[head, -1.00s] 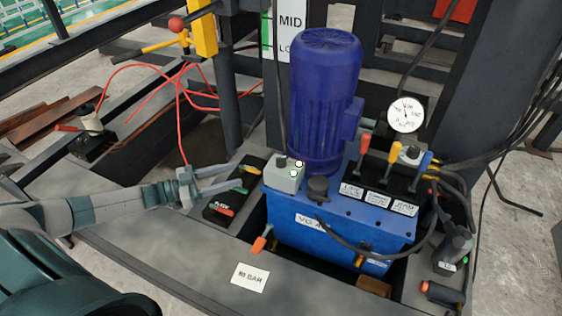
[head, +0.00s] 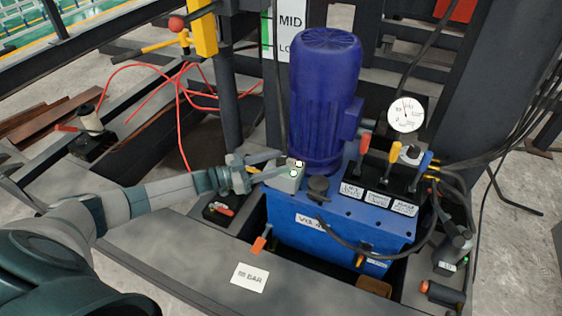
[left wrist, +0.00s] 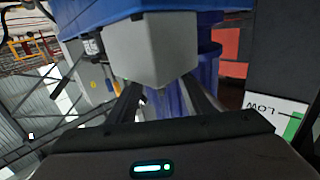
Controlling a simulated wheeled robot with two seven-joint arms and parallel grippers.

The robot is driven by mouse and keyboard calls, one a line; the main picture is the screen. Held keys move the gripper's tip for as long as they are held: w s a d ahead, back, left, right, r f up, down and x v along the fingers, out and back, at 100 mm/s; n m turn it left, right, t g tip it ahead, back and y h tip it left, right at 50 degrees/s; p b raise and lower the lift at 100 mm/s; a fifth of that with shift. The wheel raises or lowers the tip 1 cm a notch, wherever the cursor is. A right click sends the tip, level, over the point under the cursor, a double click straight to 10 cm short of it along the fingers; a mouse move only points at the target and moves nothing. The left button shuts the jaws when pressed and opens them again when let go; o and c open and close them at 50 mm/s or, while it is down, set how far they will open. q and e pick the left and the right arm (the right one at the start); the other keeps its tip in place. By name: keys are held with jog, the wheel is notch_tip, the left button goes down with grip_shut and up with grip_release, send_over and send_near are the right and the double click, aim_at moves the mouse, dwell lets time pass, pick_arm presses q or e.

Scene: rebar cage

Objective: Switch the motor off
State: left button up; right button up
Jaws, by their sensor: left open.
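The motor (head: 325,90) is a dark blue ribbed cylinder standing upright on the blue tank (head: 340,228). A small light-grey switch box (head: 285,182) with a green-lit and a pale button sits on the tank, left of the motor. My left gripper (head: 283,164) is open, with its fingers reaching to the box's left and top edge. In the left wrist view, the grey box (left wrist: 152,48) shows ahead of and between the two open fingers (left wrist: 165,95); I cannot tell whether they touch it. My right gripper is not in view.
A pressure gauge (head: 405,114) and several coloured levers (head: 394,152) stand right of the motor. A black cable crosses the tank front. A white label (head: 250,277) lies on the grey beam. A dark upright post (head: 229,100) rises behind my left gripper.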

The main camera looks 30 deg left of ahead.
pick_arm(q)
jog(key=shift+x, duration=1)
jog(key=shift+c, duration=0.7)
jog(key=c, duration=0.9)
